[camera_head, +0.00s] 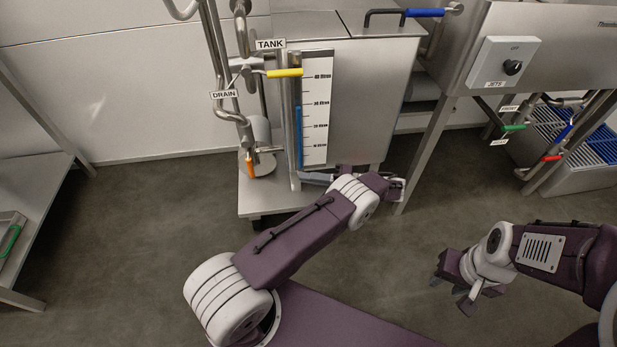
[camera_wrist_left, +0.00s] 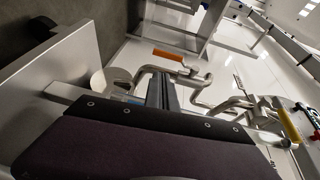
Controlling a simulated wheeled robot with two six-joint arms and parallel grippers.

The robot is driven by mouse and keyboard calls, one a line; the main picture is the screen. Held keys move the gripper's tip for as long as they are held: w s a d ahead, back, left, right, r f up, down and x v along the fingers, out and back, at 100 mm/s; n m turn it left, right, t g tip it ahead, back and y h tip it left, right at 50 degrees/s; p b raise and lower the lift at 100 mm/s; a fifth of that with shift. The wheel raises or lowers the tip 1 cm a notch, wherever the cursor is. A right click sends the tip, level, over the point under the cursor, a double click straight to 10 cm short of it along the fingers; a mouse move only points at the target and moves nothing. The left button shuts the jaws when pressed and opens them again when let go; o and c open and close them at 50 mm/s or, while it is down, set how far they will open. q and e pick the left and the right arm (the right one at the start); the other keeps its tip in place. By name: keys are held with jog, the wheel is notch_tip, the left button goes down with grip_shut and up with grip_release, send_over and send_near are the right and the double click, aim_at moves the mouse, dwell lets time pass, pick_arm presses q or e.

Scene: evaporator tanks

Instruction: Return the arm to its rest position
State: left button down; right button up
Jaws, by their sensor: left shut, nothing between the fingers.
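My left arm reaches up from the bottom left toward the tank stand in the head view. My left gripper (camera_head: 316,179) is partly hidden behind its own wrist, low in front of the tank. It is shut and empty, with its fingers toward the drain pipes; the dark fingers (camera_wrist_left: 163,93) also show in the left wrist view. The orange drain handle (camera_head: 250,165) hangs upright to its left, apart from the fingers; it also shows in the wrist view (camera_wrist_left: 168,55). My right gripper (camera_head: 452,294) is open and empty above the floor at the right.
The steel tank (camera_head: 375,95) with its level gauge (camera_head: 317,110) and yellow handle (camera_head: 285,73) stands close to the left arm. A steel base plate (camera_head: 262,200) lies below the pipes. A basin with a jets switch (camera_head: 511,67) is at right. The floor at left is clear.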

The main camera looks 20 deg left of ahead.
dwell(0.3)
pick_arm(q)
notch_tip(320, 180, up, 10)
jog(key=w+a+n+g+h+p, duration=0.1)
jog(key=w+a+n+p, duration=0.1)
jog(key=a+n, duration=0.1)
jog(key=s+a+r+h+p, duration=0.1)
jog(key=s+a+r+h, duration=0.15)
jog(key=r, duration=0.25)
jog(key=s+a+r+h+p, duration=0.1)
jog(key=s+a+r+h, duration=0.15)
jog(key=s+r, duration=0.2)
jog(key=s+d+f+m+t+h+p, duration=0.1)
jog(key=s+d+f+m+t+h, duration=0.1)
jog(key=s+d+f+h, duration=0.5)
jog(key=s+d+f+m+t+h+p, duration=0.1)
jog(key=s+d+f+m+t+h, duration=0.1)
jog(key=s+d+h, duration=0.5)
notch_tip(320, 180, up, 38)
jog(key=w+m+t+y+p, duration=0.1)
jog(key=y+p, duration=0.2)
jog(key=p, duration=3.4)
jog(key=shift+a+f+p, duration=0.2)
jog(key=shift+a+p, duration=0.15)
jog(key=shift+a, duration=0.05)
